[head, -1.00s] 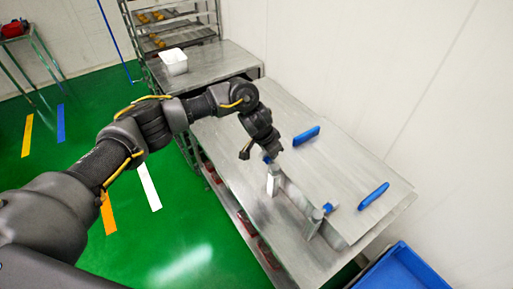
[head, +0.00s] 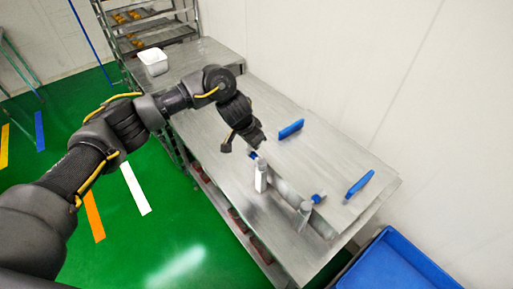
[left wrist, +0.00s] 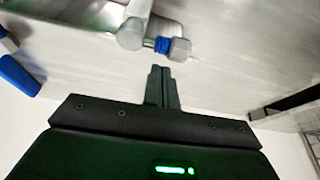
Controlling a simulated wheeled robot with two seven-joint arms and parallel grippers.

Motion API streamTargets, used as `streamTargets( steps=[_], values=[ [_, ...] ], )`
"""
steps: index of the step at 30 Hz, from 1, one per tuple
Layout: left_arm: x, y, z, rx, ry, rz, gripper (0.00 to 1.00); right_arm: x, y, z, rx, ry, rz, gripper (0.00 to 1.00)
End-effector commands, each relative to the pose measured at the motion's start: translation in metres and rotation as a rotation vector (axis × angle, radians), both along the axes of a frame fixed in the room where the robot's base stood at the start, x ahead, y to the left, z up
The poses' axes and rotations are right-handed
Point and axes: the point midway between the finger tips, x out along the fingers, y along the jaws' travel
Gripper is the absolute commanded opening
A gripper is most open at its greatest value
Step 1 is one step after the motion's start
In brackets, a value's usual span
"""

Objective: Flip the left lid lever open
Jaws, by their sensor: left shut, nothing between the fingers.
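The left lid lever (head: 260,178) is a pale metal piece with a blue part (head: 253,155) at its top, at the near edge of the steel lid (head: 310,160). It looks upright in the head view. My left gripper (head: 261,146) is just above and behind it, pointing down. In the left wrist view the shut fingers (left wrist: 160,74) hold nothing and end close to the blue band (left wrist: 162,45) of a grey metal fitting (left wrist: 132,36). A small gap shows there; I cannot tell whether they touch. My right gripper is not in view.
A second lever (head: 304,211) with a blue part stands to the right. Two blue handles lie on the lid, one at the back (head: 291,129) and one at right (head: 360,184). A blue crate (head: 392,262) is at lower right. A white tub (head: 153,61) stands behind.

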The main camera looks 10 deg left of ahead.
Motion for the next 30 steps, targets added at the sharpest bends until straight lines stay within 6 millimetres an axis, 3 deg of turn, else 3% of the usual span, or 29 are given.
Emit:
streamTargets(
  steps=[6, 12, 30],
  values=[
    [-0.010, 0.010, 0.042, 0.000, -0.006, -0.002, 0.00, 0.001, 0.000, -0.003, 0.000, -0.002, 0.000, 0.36],
    [-0.017, 0.016, 0.064, 0.000, -0.003, 0.001, 0.00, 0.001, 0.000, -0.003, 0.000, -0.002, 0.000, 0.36],
    [-0.019, 0.017, 0.070, 0.000, 0.000, 0.001, 0.00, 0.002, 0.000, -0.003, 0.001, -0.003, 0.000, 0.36]
  ],
)
